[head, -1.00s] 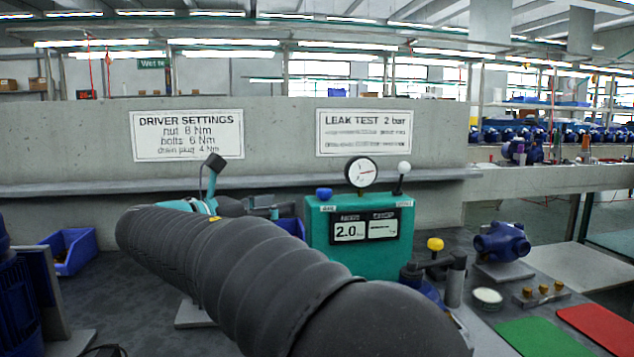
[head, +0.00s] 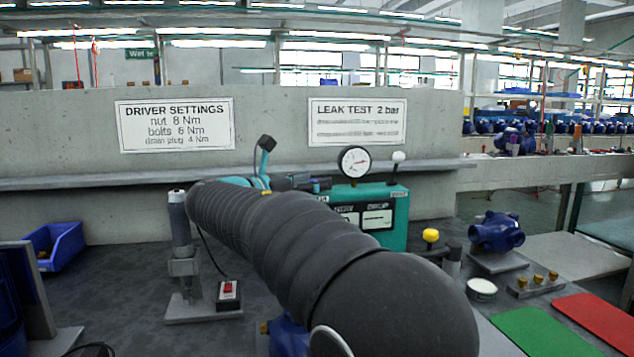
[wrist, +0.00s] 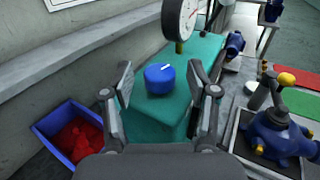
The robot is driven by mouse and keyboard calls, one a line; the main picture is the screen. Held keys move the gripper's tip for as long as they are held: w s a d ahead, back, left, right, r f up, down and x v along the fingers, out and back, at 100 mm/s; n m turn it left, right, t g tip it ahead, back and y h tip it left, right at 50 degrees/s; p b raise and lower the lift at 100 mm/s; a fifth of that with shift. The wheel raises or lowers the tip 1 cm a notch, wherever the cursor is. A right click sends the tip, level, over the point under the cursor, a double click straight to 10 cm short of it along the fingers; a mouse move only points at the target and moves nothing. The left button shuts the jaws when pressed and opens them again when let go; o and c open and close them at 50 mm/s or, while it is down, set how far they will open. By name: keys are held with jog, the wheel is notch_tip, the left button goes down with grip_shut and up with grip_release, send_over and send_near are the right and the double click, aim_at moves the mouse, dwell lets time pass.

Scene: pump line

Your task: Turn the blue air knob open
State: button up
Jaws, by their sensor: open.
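The blue air knob (wrist: 160,78) with a white mark on its top sits on the teal leak test box (wrist: 205,52) in the wrist view. My gripper (wrist: 160,74) is open, with one finger on each side of the knob. I see gaps between the fingers and the knob, and cannot tell how far the fingertips are above the box top. In the head view the teal box (head: 398,232) is partly hidden behind my arm. There I cannot make out the knob clearly beside my gripper.
A round gauge (head: 354,161) and a white-balled lever (head: 397,158) stand on the box. A blue bin (wrist: 72,132) holds red parts at left. A blue pump in a fixture (wrist: 275,135), with a yellow knob (wrist: 286,79), is at right. A driver stand (head: 180,245) stands left of my arm.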

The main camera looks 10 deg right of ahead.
jog(key=shift+x, duration=0.95)
grip_shut()
jog(key=shift+n+t+y, duration=0.5)
jog(key=shift+n+t, duration=0.1)
jog(key=shift+t, duration=0.2)
jog(key=shift+n+t+y+b, duration=0.3)
jog(key=shift+n+t+y, duration=0.7)
jog(key=shift+t, duration=0.2)
grip_release()
